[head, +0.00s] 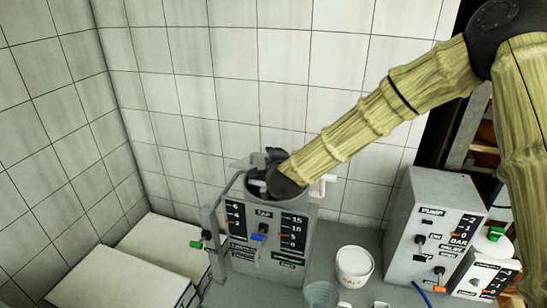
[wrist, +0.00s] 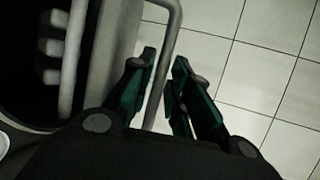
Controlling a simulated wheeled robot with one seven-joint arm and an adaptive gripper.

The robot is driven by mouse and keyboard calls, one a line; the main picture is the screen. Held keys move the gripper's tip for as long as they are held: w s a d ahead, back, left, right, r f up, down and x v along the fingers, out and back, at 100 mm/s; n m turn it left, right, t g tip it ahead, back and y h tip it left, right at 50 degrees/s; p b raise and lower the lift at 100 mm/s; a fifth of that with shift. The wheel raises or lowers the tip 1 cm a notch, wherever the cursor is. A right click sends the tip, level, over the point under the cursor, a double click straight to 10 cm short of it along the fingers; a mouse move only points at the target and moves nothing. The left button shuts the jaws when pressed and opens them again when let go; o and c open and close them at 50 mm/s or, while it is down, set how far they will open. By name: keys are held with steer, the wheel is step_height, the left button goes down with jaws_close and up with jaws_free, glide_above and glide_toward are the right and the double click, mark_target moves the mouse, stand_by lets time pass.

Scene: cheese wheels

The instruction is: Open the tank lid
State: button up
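The tank (head: 266,238) is a grey box with dark scales, small levers and a label on its front, standing by the tiled wall. My gripper (head: 262,180) is at the tank's top and hides most of the opening and any lid there.
A grey pipe (head: 206,215) runs down the tank's left side. White slabs (head: 120,275) lie at the left. A white tub (head: 354,264) and a glassy cup (head: 320,295) stand in front. A pump box (head: 435,225) stands at right. The tiled wall is close behind.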

steer(key=shift+s, duration=0.15)
steer(key=v, duration=1.1)
steer(key=shift+s+r, duration=0.15)
steer(key=shift+s, duration=0.15)
steer(key=shift+d, duration=0.1)
